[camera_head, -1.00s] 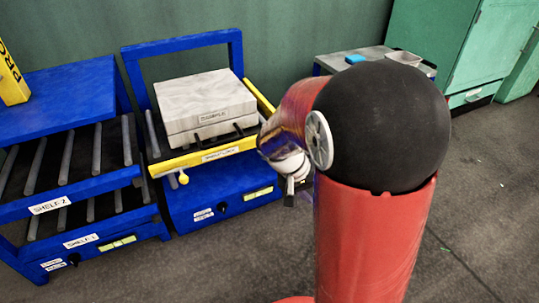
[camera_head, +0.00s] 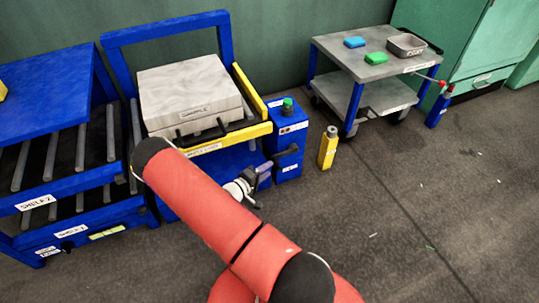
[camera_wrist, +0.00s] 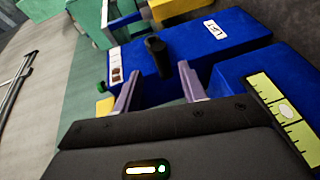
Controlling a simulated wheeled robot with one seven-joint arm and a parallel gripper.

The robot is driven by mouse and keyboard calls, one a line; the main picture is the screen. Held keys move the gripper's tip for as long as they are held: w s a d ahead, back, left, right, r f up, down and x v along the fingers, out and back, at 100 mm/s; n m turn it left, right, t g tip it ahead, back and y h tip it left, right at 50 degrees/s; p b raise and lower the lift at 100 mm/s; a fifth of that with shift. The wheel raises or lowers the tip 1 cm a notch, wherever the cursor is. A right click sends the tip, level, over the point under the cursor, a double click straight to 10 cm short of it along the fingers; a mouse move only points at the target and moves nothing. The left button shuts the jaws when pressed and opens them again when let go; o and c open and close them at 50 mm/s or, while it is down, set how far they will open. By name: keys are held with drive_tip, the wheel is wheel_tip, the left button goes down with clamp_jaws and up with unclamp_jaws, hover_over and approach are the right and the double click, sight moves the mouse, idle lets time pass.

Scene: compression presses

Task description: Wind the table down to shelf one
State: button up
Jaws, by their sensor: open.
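The lift table (camera_head: 258,131) has a yellow edge and stands in a blue frame, with a grey case labelled SAMPLE (camera_head: 190,90) on it. A blue box (camera_head: 287,127) with a green knob on top stands at its right side. A dark crank handle (camera_wrist: 155,45) sticks out from the blue box labelled LIFT (camera_wrist: 200,45) in the wrist view. My gripper (camera_head: 268,172) is open and empty in front of that box. Its fingers (camera_wrist: 158,80) point towards the handle, which shows beyond and between the tips, apart from them. Shelf 1 (camera_head: 100,218) is the lower rack level at left.
Shelf 2 (camera_head: 75,185) lies above shelf 1, with grey rollers. A yellow bottle (camera_head: 327,150) stands on the floor right of the box. A grey cart (camera_head: 365,62) holds blue and green blocks and a tray.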

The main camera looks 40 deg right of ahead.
drive_tip(key=x, duration=0.8)
drive_tip(key=shift+a+f, duration=0.1)
drive_tip(key=shift+f, duration=0.05)
drive_tip(key=shift+f, duration=0.1)
clamp_jaws()
